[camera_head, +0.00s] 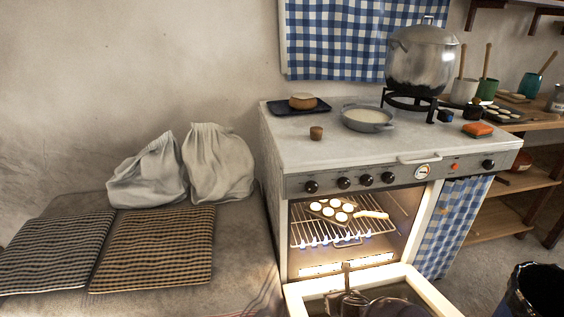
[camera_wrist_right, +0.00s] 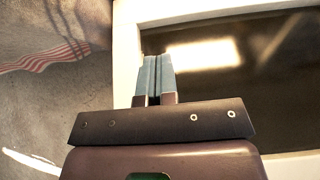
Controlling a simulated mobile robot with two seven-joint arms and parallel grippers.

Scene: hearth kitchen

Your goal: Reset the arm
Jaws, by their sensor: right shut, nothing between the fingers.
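My right gripper (camera_head: 346,268) is in front of the oven, over the lowered oven door (camera_head: 440,300). In the right wrist view its two blue-grey fingers (camera_wrist_right: 157,76) are together with nothing between them, beside the door's pale frame and dark glass (camera_wrist_right: 240,75). My left gripper is in neither view. Inside the lit oven, a dark tray with several pale round pieces (camera_head: 331,210) sits on the wire rack (camera_head: 306,236), with a pale handle-like piece at its right.
Two white sacks (camera_head: 217,163) and checked mats (camera_head: 152,248) lie on the left bench. A black bin (camera_head: 540,292) stands at lower right.

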